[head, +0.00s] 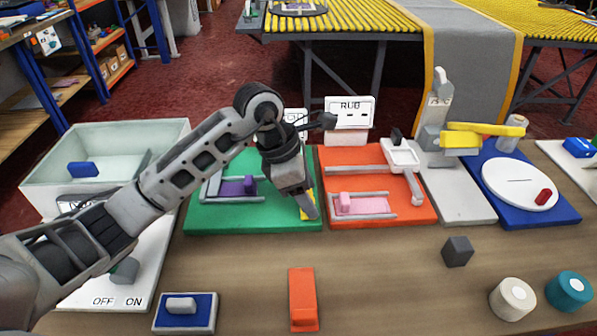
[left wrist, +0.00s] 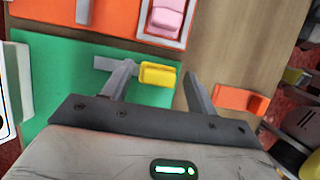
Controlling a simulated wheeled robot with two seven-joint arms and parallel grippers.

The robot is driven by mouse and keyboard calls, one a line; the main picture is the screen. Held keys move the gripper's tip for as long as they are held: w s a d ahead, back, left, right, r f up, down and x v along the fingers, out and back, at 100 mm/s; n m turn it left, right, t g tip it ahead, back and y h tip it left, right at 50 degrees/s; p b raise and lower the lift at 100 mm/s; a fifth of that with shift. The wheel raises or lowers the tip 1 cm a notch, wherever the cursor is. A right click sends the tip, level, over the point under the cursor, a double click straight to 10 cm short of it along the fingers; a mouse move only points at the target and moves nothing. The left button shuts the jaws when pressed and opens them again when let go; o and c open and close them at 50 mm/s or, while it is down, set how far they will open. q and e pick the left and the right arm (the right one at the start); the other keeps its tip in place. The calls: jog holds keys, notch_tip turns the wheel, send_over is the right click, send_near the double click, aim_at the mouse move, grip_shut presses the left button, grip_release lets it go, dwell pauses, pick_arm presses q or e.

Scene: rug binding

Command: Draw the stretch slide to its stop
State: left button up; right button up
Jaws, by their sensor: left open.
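A green board (head: 205,218) carries a purple block (head: 238,187) between grey rails. A yellow block (left wrist: 158,74) is by the board's front right corner in the head view. My left gripper (head: 308,212) points down there, with its fingers open. In the left wrist view the yellow block lies between the spread fingers, nearer the left one, and I see no grip on it. The head view hides much of the block behind the gripper. A sign behind the green board is mostly covered by my arm, so its word is unclear. My right gripper is out of view.
An orange board (head: 415,215) with a pink block (head: 345,200) on rails adjoins on the right; its sign (head: 350,112) looks like "RUB". A loose orange block (head: 302,300) and dark cube (head: 457,251) stand in front. A pale bin (head: 150,135) is left.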

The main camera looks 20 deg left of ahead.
pick_arm(q)
jog(key=b+v, duration=0.1)
jog(key=v, duration=1.4)
jog(key=shift+r, duration=0.35)
